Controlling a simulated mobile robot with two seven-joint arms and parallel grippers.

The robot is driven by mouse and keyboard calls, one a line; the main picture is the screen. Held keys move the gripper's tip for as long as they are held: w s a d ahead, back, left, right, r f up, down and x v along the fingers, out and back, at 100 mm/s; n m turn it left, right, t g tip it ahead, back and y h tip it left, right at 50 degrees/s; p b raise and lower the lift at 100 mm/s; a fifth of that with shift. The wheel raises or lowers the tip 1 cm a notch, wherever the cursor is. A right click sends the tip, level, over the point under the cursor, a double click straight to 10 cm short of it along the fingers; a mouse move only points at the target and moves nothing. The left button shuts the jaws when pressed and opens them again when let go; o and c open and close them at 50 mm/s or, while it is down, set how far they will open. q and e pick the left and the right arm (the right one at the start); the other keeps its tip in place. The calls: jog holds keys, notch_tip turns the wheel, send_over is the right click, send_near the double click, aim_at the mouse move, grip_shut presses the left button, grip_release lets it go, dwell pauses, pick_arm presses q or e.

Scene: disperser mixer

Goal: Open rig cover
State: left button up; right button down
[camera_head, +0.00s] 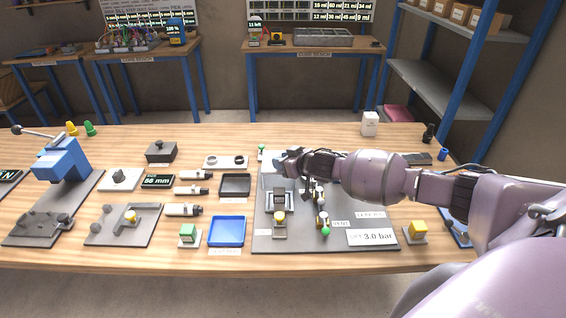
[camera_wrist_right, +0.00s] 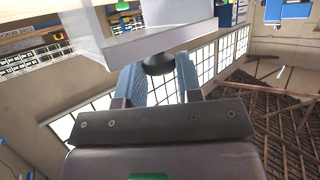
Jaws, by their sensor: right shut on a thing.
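The rig stands on a grey baseplate (camera_head: 345,218) at the right-centre of the wooden bench. Its clear cover (camera_head: 266,189) shows as a pale see-through box at the left of the plate, partly behind my gripper and arm. In the right wrist view, a clear panel (camera_wrist_right: 165,38) of the cover crosses the top. My right gripper (camera_head: 287,161) is at the cover's upper part. In the wrist view its two blue fingers (camera_wrist_right: 160,80) are closed on a black knob (camera_wrist_right: 158,64) that touches the clear panel. How far the cover is open is hard to tell. My left gripper is out of view.
A blue tray (camera_head: 227,231) and a green button (camera_head: 188,233) are left of the plate. A yellow button (camera_head: 417,230) is right. A blue press (camera_head: 62,160) stands far left.

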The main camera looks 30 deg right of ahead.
jog(key=c, duration=1.1)
grip_release()
jog(key=shift+f, duration=0.15)
jog(key=shift+o, duration=1.5)
jog(key=v, duration=1.1)
